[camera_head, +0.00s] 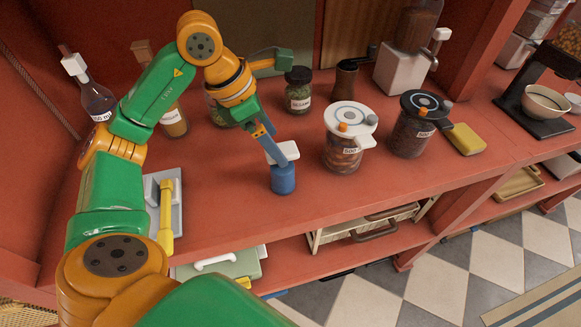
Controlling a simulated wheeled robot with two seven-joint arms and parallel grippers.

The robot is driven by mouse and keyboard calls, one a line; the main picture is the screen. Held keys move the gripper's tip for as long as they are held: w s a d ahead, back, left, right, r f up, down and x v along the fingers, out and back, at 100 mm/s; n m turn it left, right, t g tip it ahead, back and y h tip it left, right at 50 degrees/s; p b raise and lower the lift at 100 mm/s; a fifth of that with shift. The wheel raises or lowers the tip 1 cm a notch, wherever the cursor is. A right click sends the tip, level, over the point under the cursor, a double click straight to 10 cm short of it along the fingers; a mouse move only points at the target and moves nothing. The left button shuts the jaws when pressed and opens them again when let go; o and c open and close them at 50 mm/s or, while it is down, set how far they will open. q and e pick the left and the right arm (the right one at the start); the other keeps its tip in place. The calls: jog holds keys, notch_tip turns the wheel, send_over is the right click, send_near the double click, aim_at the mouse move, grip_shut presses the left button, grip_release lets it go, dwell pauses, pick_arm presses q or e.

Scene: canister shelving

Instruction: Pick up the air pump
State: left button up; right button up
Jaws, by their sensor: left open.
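The air pump, a short blue cylinder (283,180) with a white top (284,152), stands upright on the red shelf near its front edge. My left gripper (267,141) reaches down from the left, with its fingers open right at the pump's white top. I cannot tell whether they touch it. The pump's blue body is in plain view below the fingers. My right gripper is not in view.
Right of the pump stand two lidded jars, one white-lidded (345,139) and one black-lidded (412,127), then a yellow sponge (464,139). A spice jar (298,92) stands behind. A grey tray with a yellow-handled tool (166,212) lies left.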

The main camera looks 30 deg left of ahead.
aim_at(283, 176)
pick_arm(q)
jog(key=shift+s+d+f, duration=0.15)
jog(key=shift+s+f, duration=0.15)
jog(key=shift+f, duration=0.25)
jog(key=shift+w+d+f+p, duration=0.15)
jog(key=shift+d+f+p, duration=0.75)
jog(key=shift+f, duration=0.1)
jog(key=x, duration=0.3)
jog(key=shift+w+a, duration=0.1)
jog(key=shift+w, duration=0.15)
jog(key=shift+w+f, duration=0.15)
jog(key=shift+c, duration=0.6)
jog(key=shift+s, duration=0.25)
jog(key=c, duration=0.4)
grip_shut()
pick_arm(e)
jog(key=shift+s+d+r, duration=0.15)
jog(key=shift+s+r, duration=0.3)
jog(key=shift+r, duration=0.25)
